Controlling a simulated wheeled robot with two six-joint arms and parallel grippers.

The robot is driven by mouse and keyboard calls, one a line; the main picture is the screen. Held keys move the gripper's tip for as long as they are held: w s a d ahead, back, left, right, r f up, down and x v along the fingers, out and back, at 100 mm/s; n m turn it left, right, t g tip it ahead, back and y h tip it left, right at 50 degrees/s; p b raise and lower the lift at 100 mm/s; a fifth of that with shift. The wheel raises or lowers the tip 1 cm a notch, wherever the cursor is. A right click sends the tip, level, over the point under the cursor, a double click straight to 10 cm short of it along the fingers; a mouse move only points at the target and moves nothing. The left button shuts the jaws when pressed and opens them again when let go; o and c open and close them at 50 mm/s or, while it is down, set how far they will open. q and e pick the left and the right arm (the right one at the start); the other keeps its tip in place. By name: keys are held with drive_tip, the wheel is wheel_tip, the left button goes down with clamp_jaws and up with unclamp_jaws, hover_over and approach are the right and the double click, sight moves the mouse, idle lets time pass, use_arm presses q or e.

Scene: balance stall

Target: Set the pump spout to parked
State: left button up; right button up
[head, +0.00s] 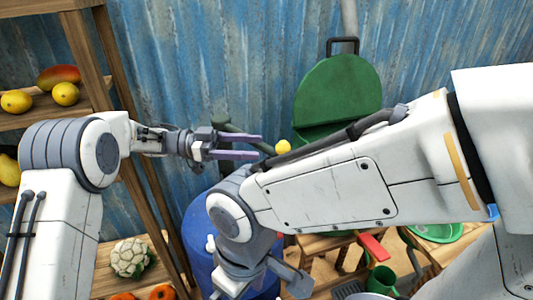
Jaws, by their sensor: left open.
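My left gripper (258,147) reaches in from the left, its two purple-grey fingers apart and pointing right. A yellow ball-shaped knob (283,147) is just right of the fingertips, with no clear contact. A dark green bar (233,128) shows behind the fingers; it may be part of the pump spout, but I cannot tell for sure. A blue barrel (196,222) stands below, partly covered by my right arm. My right gripper (283,278) points down at the bottom middle; its jaws are not clear. The pump body is not clearly visible.
A green rounded piece with a dark handle (338,90) stands against the blue corrugated wall (210,55). A wooden shelf (88,40) with fruit is at the left. A cauliflower (131,258) sits low left. A green mug (381,280) is at the lower right.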

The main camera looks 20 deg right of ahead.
use_arm(q)
drive_tip(key=b+v, duration=0.1)
drive_tip(key=v, duration=0.4)
drive_tip(key=w+d+r+n+t, duration=0.2)
drive_tip(key=t, duration=0.3)
drive_tip(key=w+d+r+n+t, duration=0.2)
drive_tip(key=n+t, duration=0.1)
drive_tip(key=t, duration=0.1)
drive_tip(key=w+d+r+n+t+b, duration=0.1)
drive_tip(key=w+d+r+n+t, duration=0.1)
drive_tip(key=t, duration=0.3)
drive_tip(key=shift+w+d+r+n+t, duration=0.15)
drive_tip(key=shift+w+d+n+t, duration=0.1)
drive_tip(key=shift+n+t, duration=0.05)
drive_tip(key=s+a+f+n+t+y+b, duration=0.1)
drive_tip(key=s+a+f+n+y, duration=0.7)
drive_tip(key=s+a+f+y, duration=0.4)
drive_tip(key=s+a+f+g+y, duration=0.1)
drive_tip(key=s+a+f+g, duration=0.1)
drive_tip(key=s, duration=0.6)
drive_tip(key=s+a+f+g+y, duration=0.1)
drive_tip(key=s+a+f+g, duration=0.2)
drive_tip(key=s, duration=0.5)
drive_tip(key=s+a+f+g+y, duration=0.1)
drive_tip(key=s+a+f+g, duration=0.2)
drive_tip(key=s, duration=0.5)
drive_tip(key=shift+s+a+f, duration=0.3)
drive_tip(key=shift+s+a, duration=0.05)
drive_tip(key=shift+a, duration=0.15)
